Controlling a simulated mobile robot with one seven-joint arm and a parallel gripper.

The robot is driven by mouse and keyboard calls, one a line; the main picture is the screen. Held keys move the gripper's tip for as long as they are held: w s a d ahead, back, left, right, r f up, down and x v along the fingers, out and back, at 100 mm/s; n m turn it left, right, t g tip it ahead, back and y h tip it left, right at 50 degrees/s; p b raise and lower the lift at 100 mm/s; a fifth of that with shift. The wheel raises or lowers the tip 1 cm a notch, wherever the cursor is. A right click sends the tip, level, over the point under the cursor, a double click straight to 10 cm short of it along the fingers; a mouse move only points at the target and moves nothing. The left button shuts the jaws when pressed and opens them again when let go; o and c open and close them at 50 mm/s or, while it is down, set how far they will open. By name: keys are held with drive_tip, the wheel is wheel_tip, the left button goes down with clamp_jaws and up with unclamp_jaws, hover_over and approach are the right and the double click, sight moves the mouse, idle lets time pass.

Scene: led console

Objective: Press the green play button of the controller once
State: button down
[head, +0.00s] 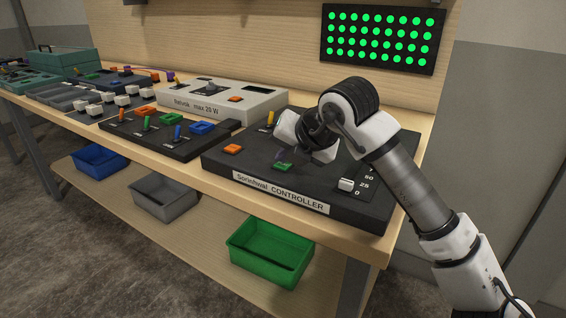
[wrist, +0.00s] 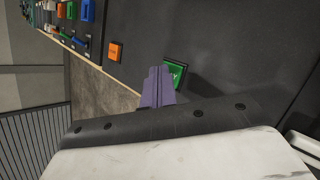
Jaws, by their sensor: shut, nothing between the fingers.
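An orange button (head: 232,149) is left of the green one, and a white slider (head: 346,184) is to the right. A yellow lever (head: 270,118) stands behind. A lit panel of green dots (head: 380,38) hangs on the back wall. Other control boxes fill the bench's left.

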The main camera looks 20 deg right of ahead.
sight(286, 167)
drive_tip(key=shift+r, duration=0.7)
drive_tip(key=shift+r+p, duration=1.6)
drive_tip(key=shift+r, duration=0.95)
drive_tip(key=shift+f, duration=0.1)
